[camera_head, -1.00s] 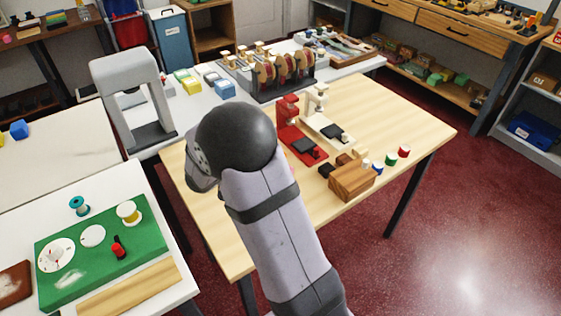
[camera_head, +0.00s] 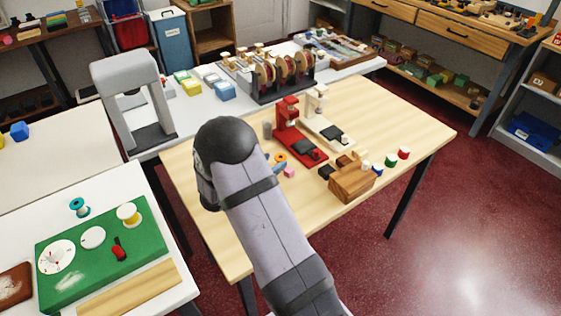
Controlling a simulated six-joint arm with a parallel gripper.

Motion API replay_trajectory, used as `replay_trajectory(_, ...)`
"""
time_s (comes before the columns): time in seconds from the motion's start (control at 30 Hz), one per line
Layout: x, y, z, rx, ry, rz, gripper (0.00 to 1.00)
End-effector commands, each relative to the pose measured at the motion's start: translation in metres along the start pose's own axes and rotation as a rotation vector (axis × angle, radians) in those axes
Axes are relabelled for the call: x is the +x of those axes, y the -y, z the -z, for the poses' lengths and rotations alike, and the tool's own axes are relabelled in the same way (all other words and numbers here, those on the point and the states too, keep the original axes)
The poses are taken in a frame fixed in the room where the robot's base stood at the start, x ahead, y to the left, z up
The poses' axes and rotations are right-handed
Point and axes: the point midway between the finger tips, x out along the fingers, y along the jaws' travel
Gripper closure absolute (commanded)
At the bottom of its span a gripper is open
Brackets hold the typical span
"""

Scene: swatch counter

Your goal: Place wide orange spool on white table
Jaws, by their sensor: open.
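A small orange piece (camera_head: 281,158), which looks like the orange spool, lies on the light wooden table (camera_head: 405,108), just right of my arm's dark rounded joint. It is small in view, and I cannot tell its width clearly. My gripper's fingers are hidden behind and below that joint, over the left part of the wooden table. A white table (camera_head: 133,178) stands at the lower left. On it are a green board, a teal spool (camera_head: 79,206) and a yellow-and-white spool (camera_head: 128,213).
Pink (camera_head: 289,173) and blue pieces lie close to the orange one. Red (camera_head: 300,140) and white stands, a wooden block (camera_head: 352,183) and several small spools are to the right. A grey arch (camera_head: 136,100) stands behind left.

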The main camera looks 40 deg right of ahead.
Motion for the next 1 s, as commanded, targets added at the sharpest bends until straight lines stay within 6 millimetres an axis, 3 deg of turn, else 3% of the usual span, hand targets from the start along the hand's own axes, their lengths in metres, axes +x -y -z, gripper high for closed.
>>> replay_trajectory(0.17,0.009,-0.002,0.001,0.001,0.001,-0.003,0.6)
replay_trajectory(0.5,0.048,-0.004,0.0,0.001,0.001,-0.001,0.6)
replay_trajectory(0.8,0.052,-0.003,0.0,0.001,0.0,0.0,0.6)
replay_trajectory(0.93,0.051,-0.003,0.0,0.001,0.0,0.0,0.88)
replay_trajectory(1.0,0.051,-0.003,0.0,0.001,0.0,0.0,0.91)
